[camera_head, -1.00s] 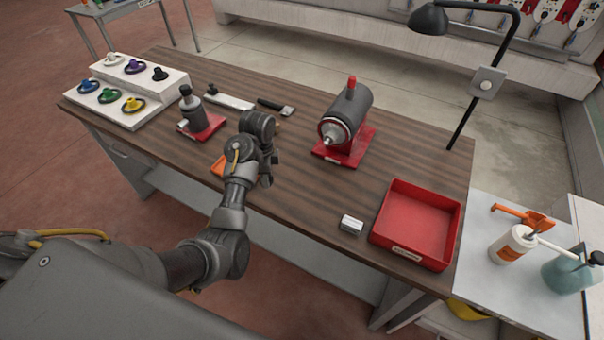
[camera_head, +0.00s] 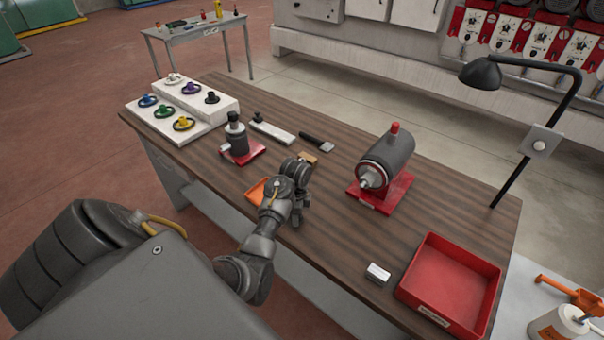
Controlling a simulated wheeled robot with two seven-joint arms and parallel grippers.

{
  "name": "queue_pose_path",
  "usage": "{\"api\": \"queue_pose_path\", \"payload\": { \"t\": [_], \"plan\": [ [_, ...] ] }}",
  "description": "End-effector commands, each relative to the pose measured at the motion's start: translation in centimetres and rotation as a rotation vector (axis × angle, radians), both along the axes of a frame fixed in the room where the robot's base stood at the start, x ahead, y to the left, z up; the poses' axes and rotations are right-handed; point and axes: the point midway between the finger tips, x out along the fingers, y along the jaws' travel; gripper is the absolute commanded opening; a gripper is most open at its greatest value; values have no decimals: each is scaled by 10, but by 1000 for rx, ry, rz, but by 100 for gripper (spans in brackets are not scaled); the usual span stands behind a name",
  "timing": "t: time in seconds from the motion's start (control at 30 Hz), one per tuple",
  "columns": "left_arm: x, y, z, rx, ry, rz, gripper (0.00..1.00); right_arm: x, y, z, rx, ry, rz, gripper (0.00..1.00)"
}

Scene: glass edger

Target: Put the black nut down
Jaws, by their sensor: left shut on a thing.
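My left gripper (camera_head: 301,212) is over the middle of the wooden bench, pointing down beside an orange tray (camera_head: 256,191). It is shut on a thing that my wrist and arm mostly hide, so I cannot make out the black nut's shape. The orange tray is partly covered by my arm. A small black piece (camera_head: 212,97) sits on the white stepped rack (camera_head: 223,109), away from the gripper. My right gripper is not in view.
A grey cylindrical spindle unit on a red base (camera_head: 385,165) stands right of the gripper. A dark upright device (camera_head: 236,135) is to the left. A red bin (camera_head: 450,285), a small whitish block (camera_head: 377,273) and a lamp (camera_head: 482,74) are to the right. Bare bench (camera_head: 340,215) lies between.

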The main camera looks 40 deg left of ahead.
Motion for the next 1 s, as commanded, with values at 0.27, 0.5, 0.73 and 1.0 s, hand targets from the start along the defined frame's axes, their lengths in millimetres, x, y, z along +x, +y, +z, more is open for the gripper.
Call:
{"api": "queue_pose_path", "payload": {
  "t": [0.27, 0.5, 0.73, 1.0],
  "plan": [
    [-1, 1, -1, 0, 0, 2, 8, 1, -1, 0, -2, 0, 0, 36],
    [-1, 1, -4, -1, 1, 3, 52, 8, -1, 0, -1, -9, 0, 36],
    [-1, 1, -3, -1, 1, 3, 57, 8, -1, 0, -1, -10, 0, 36],
    [4, -4, 12, -1, -3, -6, 57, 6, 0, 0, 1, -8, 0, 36]
  ]
}}
